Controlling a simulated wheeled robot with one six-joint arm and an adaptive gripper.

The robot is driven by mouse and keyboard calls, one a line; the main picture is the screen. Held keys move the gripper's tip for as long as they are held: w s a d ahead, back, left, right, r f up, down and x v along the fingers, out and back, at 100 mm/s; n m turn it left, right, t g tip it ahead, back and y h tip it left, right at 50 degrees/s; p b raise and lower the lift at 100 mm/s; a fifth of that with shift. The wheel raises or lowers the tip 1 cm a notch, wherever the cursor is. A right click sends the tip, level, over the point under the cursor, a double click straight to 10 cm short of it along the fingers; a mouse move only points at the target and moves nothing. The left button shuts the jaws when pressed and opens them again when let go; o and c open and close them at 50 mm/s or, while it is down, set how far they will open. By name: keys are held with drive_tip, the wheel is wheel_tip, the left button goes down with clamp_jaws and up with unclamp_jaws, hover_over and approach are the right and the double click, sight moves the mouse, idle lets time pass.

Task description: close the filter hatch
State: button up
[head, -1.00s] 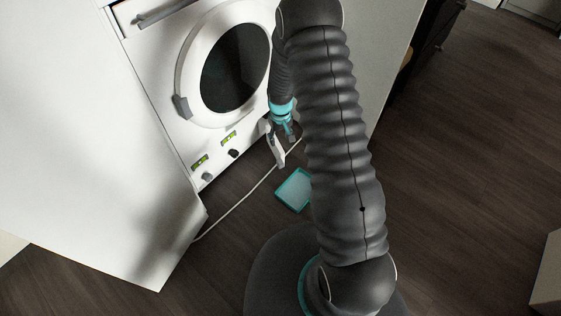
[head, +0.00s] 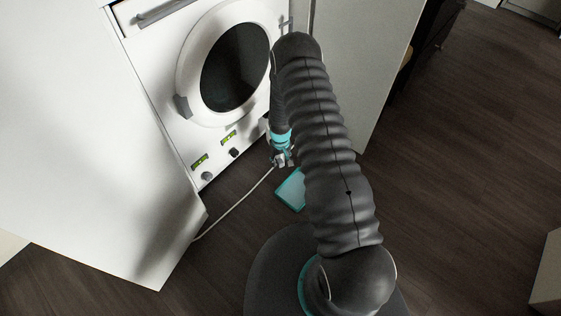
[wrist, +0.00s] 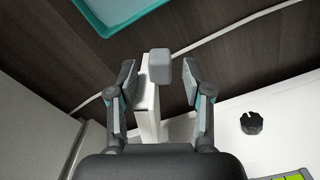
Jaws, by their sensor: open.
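The filter hatch (wrist: 148,108) shows in the wrist view as a narrow white flap standing out from the washer front, with a grey block-like grip (wrist: 160,67) at its outer end. My gripper (wrist: 160,80) is open, with one finger on each side of the flap and grip. I cannot tell whether either finger touches it. In the head view my gripper (head: 282,160) is low at the washer's lower right corner, and it and my arm mostly hide the hatch. The washer (head: 165,95) has its round door shut.
A teal-rimmed tray (head: 290,190) lies on the floor just below my gripper. A pale cable (head: 235,207) runs across the floor beside it. White wardrobe panels stand left (head: 90,150) and right (head: 365,60) of the washer.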

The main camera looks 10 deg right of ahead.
drive_tip(key=shift+f, duration=0.9)
clamp_jaws()
